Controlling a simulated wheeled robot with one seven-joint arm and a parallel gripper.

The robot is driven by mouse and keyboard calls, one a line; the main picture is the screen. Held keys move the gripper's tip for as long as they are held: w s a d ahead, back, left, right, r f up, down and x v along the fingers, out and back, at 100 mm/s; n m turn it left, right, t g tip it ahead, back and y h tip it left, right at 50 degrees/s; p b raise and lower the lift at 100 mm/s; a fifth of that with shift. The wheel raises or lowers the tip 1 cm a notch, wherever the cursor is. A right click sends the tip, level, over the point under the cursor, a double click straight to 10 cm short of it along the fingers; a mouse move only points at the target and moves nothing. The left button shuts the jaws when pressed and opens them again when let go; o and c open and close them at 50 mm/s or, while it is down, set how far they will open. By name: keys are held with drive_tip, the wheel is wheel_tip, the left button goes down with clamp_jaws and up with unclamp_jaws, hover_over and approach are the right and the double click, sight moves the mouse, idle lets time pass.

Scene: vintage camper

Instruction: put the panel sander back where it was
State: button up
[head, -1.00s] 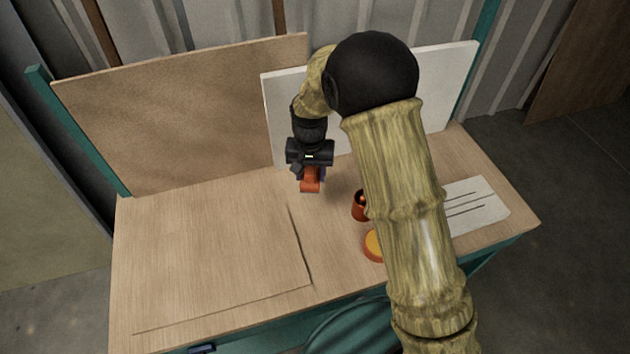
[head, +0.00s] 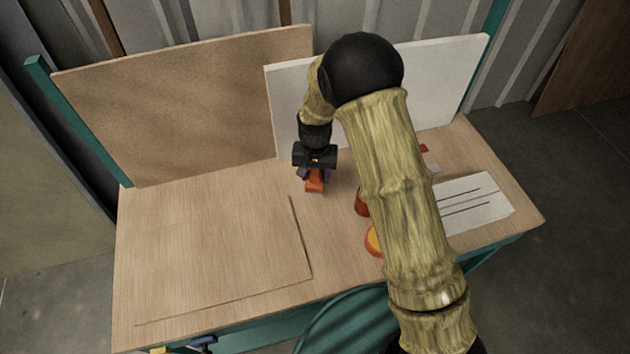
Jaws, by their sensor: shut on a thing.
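My gripper (head: 314,174) points down over the back middle of the workbench, in front of the white panel. It is shut on a small orange-red thing, which I take to be the panel sander (head: 314,186). Only its lower part shows below the dark jaws. It is at or just above the bench top (head: 225,235); I cannot tell whether it touches.
A red cup (head: 361,203) and an orange-yellow round thing (head: 373,242) stand right of the sander, partly behind my arm. A white sheet with dark lines (head: 480,200) lies at the right. Tall brown (head: 190,105) and white (head: 440,85) panels stand behind. The left bench is clear.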

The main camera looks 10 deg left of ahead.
sight(315, 183)
drive_tip(key=shift+f, duration=0.15)
drive_tip(key=shift+f, duration=1.85)
drive_tip(key=shift+f, duration=0.15)
drive_tip(key=o, duration=1)
drive_tip(key=shift+o, duration=0.2)
wheel_tip(315, 183, up, 12)
drive_tip(key=shift+r+b, duration=0.2)
drive_tip(key=shift+b, duration=0.4)
